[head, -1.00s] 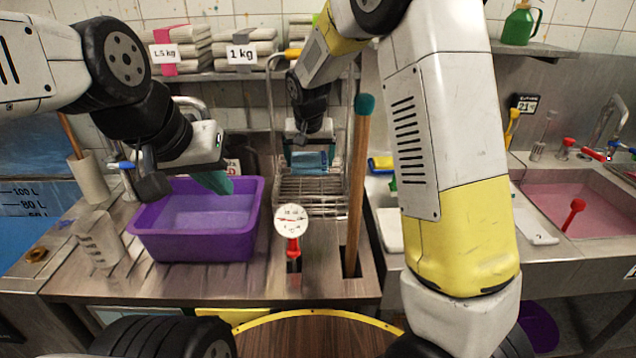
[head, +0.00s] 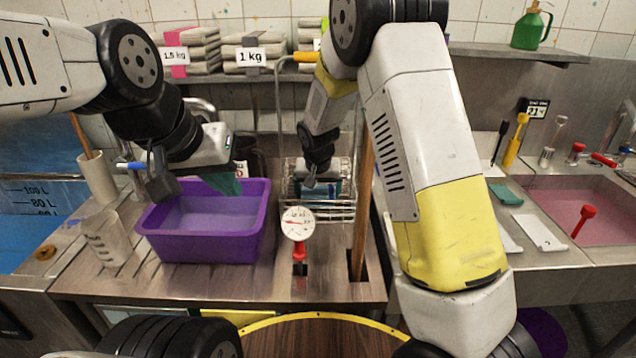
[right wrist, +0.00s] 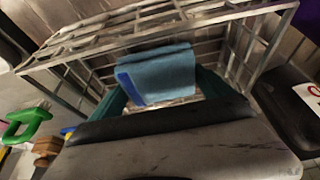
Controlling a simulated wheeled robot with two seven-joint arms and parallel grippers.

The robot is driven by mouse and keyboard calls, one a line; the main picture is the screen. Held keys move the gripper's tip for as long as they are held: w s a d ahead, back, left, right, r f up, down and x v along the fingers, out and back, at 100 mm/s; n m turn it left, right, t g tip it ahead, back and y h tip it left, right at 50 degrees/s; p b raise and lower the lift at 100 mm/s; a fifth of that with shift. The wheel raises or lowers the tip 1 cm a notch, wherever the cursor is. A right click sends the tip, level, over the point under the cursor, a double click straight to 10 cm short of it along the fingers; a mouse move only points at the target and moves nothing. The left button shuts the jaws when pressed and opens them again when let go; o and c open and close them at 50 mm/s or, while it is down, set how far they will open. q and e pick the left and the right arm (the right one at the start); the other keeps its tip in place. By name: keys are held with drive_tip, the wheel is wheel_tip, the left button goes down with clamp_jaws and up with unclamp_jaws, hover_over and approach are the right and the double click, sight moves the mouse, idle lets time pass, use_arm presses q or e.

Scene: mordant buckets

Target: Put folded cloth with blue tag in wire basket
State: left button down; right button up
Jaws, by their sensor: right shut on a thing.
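The folded cloth is blue with a darker blue tag. In the right wrist view the cloth (right wrist: 165,75) is between the teal fingers of my right gripper (right wrist: 163,92), with the tag (right wrist: 129,86) at its left edge. In the head view my right gripper (head: 316,189) is down at the wire basket (head: 288,211), and little of the cloth shows. Basket wires surround the cloth in the wrist view; I cannot tell whether it touches the floor. My left gripper (head: 222,183) hangs over the purple tub; its finger gap is hidden.
The purple tub (head: 205,248) stands left of the basket. A round dial gauge (head: 298,223) stands in front of the basket and a wooden pole (head: 361,215) at its right. A beaker (head: 108,240) is at the left. Stacked cloths (head: 250,52) lie on the shelf above.

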drive_tip(key=shift+f, duration=0.1)
drive_tip(key=o, duration=1.4)
drive_tip(key=shift+c, duration=0.2)
drive_tip(key=shift+r, duration=0.25)
drive_tip(key=v, duration=1.2)
drive_tip(key=shift+a+f, duration=0.1)
